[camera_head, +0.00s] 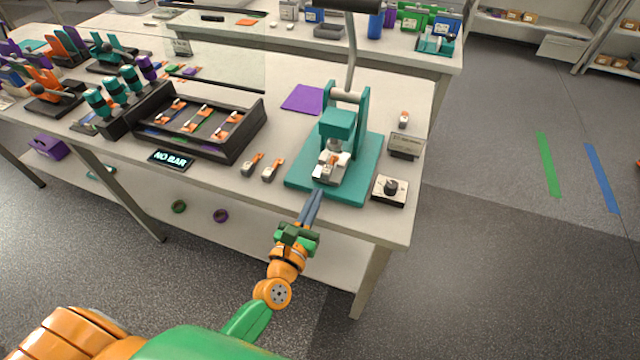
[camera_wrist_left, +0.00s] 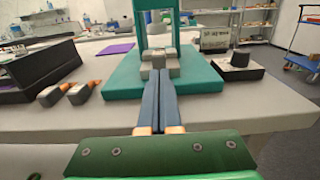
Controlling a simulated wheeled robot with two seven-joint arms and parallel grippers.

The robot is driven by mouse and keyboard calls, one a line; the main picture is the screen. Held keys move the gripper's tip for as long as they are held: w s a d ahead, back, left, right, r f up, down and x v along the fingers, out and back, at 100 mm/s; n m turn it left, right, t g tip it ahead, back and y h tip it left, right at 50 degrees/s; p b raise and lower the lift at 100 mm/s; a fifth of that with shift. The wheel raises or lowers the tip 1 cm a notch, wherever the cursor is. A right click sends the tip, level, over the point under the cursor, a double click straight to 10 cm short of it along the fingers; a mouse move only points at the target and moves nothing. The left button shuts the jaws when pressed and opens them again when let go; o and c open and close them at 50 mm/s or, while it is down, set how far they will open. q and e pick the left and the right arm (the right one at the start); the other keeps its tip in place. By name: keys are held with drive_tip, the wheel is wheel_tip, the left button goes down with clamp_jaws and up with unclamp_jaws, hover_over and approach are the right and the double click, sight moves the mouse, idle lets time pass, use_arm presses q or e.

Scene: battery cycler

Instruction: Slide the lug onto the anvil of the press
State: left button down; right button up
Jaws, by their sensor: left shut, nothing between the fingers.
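The teal press (camera_head: 337,135) stands on its teal base plate at the right end of the table. It also shows in the wrist view (camera_wrist_left: 208,76). A pale block, seemingly the anvil (camera_head: 325,175), sits on the base under the ram. A small lug with an orange part (camera_head: 336,158) shows at this block; whether it is fully seated on it I cannot tell. My left gripper (camera_head: 317,194) is shut and empty, its blue fingers together at the front of the base. In the wrist view its fingertips (camera_wrist_left: 158,78) point at the grey block and hide its lower front. My right gripper is not in view.
Two orange-and-grey lugs (camera_head: 272,169) lie left of the press. A black tray (camera_head: 228,150) with bars stands further left. A knob box (camera_head: 390,190) and a small sign (camera_head: 404,145) stand right of the press, near the table edge. A purple mat (camera_head: 302,98) lies behind.

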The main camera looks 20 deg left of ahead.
sight(325, 179)
use_arm(q)
drive_tip(key=shift+w, duration=1.6)
drive_tip(key=shift+w+f+b, duration=0.2)
drive_tip(key=shift+w+b, duration=0.25)
drive_tip(key=shift+w, duration=0.1)
drive_tip(key=shift+w+r, duration=0.1)
drive_tip(key=shift+w, duration=0.15)
drive_tip(key=shift+s+r, duration=0.15)
drive_tip(key=shift+d, duration=0.1)
